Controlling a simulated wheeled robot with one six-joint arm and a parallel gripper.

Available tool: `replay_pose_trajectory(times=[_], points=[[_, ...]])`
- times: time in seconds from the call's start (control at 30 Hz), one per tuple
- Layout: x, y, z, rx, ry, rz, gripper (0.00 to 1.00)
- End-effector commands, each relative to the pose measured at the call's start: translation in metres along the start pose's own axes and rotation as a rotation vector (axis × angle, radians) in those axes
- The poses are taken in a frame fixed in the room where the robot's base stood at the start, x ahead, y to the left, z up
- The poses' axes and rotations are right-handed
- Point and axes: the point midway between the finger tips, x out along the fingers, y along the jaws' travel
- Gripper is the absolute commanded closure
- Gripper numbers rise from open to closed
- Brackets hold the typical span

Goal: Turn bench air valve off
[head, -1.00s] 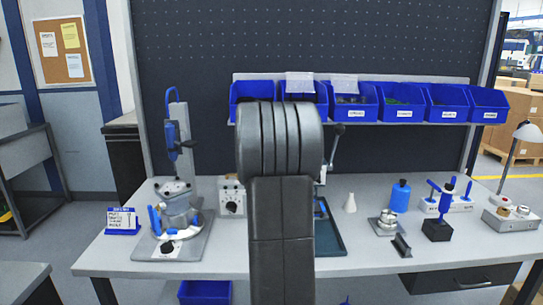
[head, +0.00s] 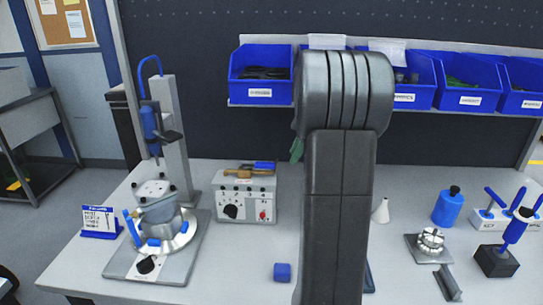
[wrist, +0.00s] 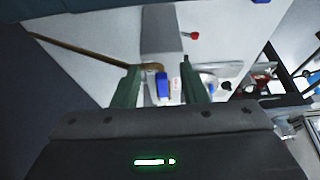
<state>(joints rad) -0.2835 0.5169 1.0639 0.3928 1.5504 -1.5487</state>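A brass-coloured piece with a blue lever (head: 265,167), which looks like the air valve, shows just above the top of the grey control box in the head view. In the wrist view a brass-coloured pipe (wrist: 95,52) runs to a blue part (wrist: 162,85), probably the same lever. My gripper (wrist: 162,80) has its green fingers apart, with the blue part appearing between them; I see no contact. In the head view my arm hides most of the gripper; a green fingertip (head: 297,149) shows right of the lever.
The control box (head: 247,203) has a black knob and a red button. A press fixture (head: 155,225) stands at left. Blue bins (head: 261,92) hang behind. A blue block (head: 282,272) lies in front. A flask, bottle and metal parts stand at right.

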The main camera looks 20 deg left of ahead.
Motion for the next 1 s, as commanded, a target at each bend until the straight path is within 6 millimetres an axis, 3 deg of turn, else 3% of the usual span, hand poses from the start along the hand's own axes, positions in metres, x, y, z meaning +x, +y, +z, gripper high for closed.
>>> replay_pose_trajectory(times=[0.1, 0.33, 0.53, 0.87, 0.9, 1.0], points=[[0.009, 0.0, -0.027, -0.005, 0.0, -0.002, 0.61], [0.027, 0.0, -0.066, -0.001, 0.0, -0.002, 0.61], [0.051, 0.0, -0.062, 0.002, 0.0, -0.002, 0.61], [0.056, 0.0, -0.061, 0.001, 0.0, 0.0, 0.61], [0.056, 0.0, -0.061, 0.001, 0.0, 0.0, 0.63], [0.056, 0.0, -0.061, 0.001, 0.0, 0.0, 0.82]])
